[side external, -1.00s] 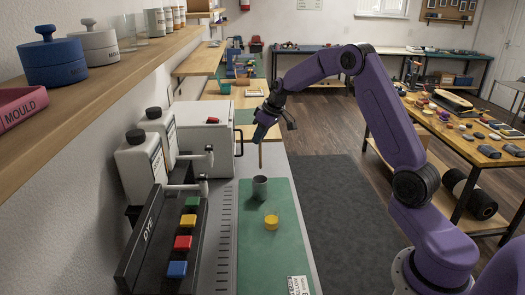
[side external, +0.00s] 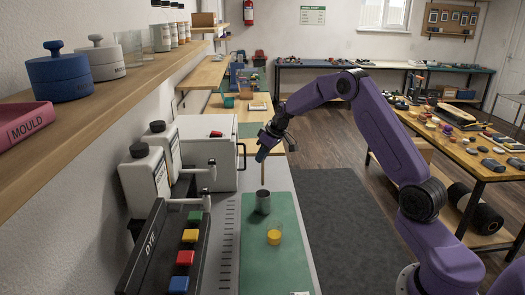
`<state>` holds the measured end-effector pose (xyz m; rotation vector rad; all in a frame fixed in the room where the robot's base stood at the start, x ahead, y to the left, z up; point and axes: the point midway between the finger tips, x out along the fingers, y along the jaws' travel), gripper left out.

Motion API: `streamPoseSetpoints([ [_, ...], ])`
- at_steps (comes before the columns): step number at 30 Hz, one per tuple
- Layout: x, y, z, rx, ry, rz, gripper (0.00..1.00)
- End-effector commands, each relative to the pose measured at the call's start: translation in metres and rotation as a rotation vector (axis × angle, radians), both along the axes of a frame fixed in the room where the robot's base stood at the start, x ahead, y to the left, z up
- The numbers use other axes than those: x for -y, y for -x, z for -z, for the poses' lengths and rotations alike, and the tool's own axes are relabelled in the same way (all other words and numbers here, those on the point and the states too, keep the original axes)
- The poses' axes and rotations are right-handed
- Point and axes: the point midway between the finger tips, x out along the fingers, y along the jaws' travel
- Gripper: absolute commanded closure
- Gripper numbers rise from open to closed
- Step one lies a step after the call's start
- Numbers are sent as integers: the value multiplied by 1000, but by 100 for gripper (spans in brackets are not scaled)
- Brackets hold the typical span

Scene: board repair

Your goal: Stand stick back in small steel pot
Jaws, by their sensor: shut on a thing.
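The small steel pot (side external: 263,203) stands upright on the green mat (side external: 262,264). My gripper (side external: 261,157) is above the pot, shut on the upper end of a thin brown stick (side external: 263,174). The stick hangs close to upright over the pot. Its lower end meets the pot's far rim in the side external view; I cannot tell whether it is just above the opening or a little inside. The inside of the pot is too small to make out.
A clear cup with yellow contents (side external: 274,237) stands on the mat just in front of the pot. The dye rack (side external: 151,247) with coloured buttons, white bottles (side external: 146,180) and a white box (side external: 208,150) stand to the left. The mat's front is clear.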

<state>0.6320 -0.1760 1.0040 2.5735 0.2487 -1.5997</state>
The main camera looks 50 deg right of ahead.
Motion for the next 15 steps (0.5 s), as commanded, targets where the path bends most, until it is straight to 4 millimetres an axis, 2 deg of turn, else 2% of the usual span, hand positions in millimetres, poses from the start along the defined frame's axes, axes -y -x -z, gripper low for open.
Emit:
streamPoseSetpoints([
  [15, 0, 0, 36, -1, 0, 2, 100],
])
